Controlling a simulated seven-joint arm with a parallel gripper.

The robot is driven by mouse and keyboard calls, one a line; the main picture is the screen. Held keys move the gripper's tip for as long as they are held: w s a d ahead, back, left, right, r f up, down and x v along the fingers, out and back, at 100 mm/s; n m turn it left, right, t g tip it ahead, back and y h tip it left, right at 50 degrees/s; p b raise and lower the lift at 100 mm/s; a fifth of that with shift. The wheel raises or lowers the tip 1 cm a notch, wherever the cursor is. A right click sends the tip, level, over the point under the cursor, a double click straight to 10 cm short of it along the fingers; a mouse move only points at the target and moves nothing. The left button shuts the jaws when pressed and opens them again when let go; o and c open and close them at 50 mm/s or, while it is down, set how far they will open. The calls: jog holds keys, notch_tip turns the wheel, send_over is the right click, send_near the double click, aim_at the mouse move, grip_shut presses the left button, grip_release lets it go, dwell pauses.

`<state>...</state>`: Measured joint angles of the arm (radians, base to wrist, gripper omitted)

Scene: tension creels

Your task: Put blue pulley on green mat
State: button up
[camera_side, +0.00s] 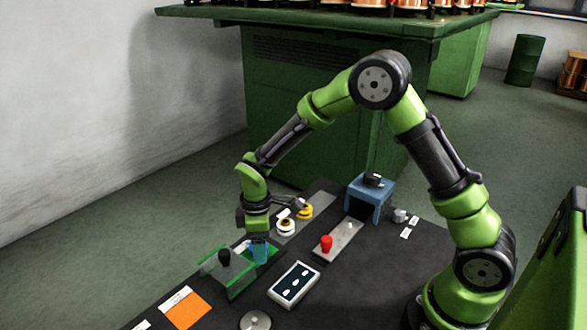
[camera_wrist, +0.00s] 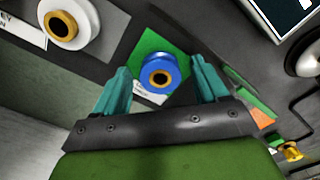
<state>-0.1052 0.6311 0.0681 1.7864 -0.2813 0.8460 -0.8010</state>
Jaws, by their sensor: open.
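The blue pulley (camera_wrist: 159,74) has a brass-coloured centre. In the wrist view it sits over the green mat (camera_wrist: 149,42), within the mat's outline, between my two fingers. My gripper (camera_wrist: 160,82) is open, with a teal finger on each side of the pulley and a gap visible on both sides. In the side view my gripper (camera_side: 260,248) points down low over the green mat (camera_side: 273,245), and its fingers hide most of the pulley there. I cannot tell whether the pulley's underside rests fully flat.
A clear green-edged box with a black knob (camera_side: 224,256) stands just left of my gripper. White and yellow pulleys (camera_side: 286,228) stand behind it. A dark panel (camera_side: 294,284), an orange mat (camera_side: 184,308), a red-knobbed plate (camera_side: 326,243) and a blue stand (camera_side: 368,197) are nearby.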

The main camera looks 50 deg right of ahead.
notch_tip(320, 180, up, 12)
jog(key=f, duration=0.1)
jog(key=s+d+r+m+t+y, duration=0.1)
jog(key=s+r+m+t, duration=0.2)
jog(key=s+r+m, duration=0.3)
jog(key=s+d+r+m+t+y, duration=0.1)
jog(key=s+r+m+t, duration=0.3)
jog(key=s, duration=0.9)
notch_tip(320, 180, up, 3)
jog(key=d+m, duration=0.1)
jog(key=m, duration=0.2)
jog(key=shift+d+f, duration=0.15)
jog(key=shift+d, duration=0.1)
